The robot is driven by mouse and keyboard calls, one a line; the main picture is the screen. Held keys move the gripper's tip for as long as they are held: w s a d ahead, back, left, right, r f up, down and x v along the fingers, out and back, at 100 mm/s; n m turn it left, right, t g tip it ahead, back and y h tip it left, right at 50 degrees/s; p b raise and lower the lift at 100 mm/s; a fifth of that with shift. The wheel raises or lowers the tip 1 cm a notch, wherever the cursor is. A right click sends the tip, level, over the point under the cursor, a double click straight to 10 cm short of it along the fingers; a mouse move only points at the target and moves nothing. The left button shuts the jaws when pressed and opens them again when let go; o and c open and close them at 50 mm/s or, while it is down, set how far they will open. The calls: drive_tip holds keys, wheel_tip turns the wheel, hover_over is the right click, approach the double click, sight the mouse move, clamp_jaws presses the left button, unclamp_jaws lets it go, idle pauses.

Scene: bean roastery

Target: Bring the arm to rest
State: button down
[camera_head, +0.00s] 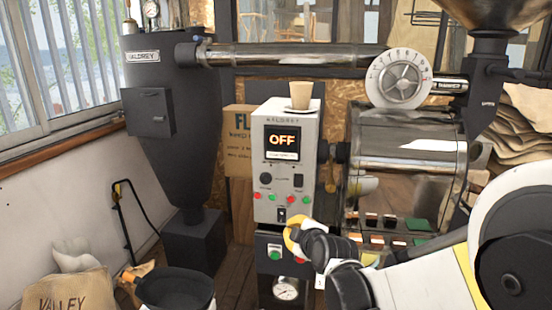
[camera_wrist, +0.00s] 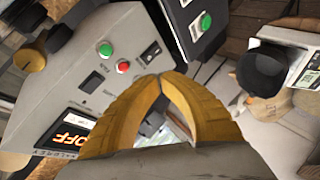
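The screen (camera_head: 283,143) on the box reads OFF. My arm reaches in from the lower right.
A beige cup (camera_head: 301,94) stands on a saucer on top of the control box. The metal roaster drum (camera_head: 405,165) is right of the box, close to my arm. A dark cyclone hopper (camera_head: 170,110) stands at left. A black bin (camera_head: 175,287) and sack (camera_head: 68,292) are at lower left.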

drive_tip(key=s+d+m+g+h, duration=0.1)
drive_tip(key=s+d+m, duration=0.3)
drive_tip(key=s, duration=0.6)
drive_tip(key=s+d+m+g+h, duration=0.1)
drive_tip(key=s+d+m, duration=0.4)
drive_tip(key=s, duration=0.6)
drive_tip(key=s+d+r+m+g+h, duration=0.1)
drive_tip(key=s+d+m+g, duration=0.2)
drive_tip(key=s, duration=0.7)
drive_tip(key=d+m, duration=0.2)
drive_tip(key=m, duration=0.1)
drive_tip(key=shift+s+d+h, duration=0.2)
drive_tip(key=shift+s+h, duration=0.05)
drive_tip(key=shift+h, duration=0.15)
